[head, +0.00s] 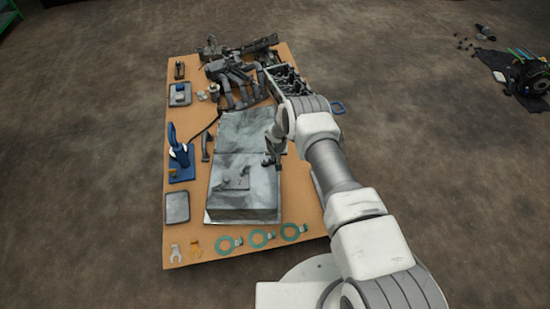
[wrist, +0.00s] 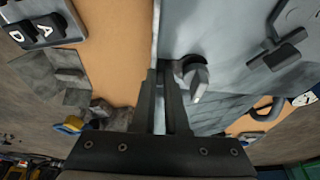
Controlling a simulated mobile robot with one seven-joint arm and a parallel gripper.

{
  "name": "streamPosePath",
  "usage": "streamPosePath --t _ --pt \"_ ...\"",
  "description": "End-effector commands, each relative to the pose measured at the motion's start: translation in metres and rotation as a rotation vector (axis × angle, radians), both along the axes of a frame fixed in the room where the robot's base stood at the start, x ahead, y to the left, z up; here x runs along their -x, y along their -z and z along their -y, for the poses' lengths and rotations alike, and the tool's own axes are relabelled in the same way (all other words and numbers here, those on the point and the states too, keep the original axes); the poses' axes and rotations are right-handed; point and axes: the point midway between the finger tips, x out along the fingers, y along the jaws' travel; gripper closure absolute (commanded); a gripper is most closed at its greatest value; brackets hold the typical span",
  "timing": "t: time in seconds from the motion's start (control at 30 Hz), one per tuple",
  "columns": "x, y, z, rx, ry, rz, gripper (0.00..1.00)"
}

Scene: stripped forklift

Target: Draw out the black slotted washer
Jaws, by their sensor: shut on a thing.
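My gripper (head: 271,158) is at the right side of the large grey metal housing, by the step between its raised front block and its flat rear part. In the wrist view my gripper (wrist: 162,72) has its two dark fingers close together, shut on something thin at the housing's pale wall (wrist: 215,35). The held thing is mostly hidden between the fingers. I take it to be the black slotted washer, but its slot and outline do not show. A rounded grey lug (wrist: 195,76) stands just right of the fingertips.
The housing (head: 245,205) stands on an orange-brown board (head: 290,270). Teal rings (head: 262,239), a grey fork-shaped piece (head: 176,252) and an orange one (head: 195,247) lie along its front edge. A blue tool (head: 180,155) stands left. Dark machine parts (head: 235,85) crowd the back.

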Motion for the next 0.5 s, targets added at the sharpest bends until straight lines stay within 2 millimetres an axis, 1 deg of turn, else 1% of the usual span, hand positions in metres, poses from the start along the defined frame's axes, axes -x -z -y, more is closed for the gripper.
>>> streamPosePath --t 0.5 --pt "0.000 -0.001 0.015 0.000 0.000 0.000 1.00"
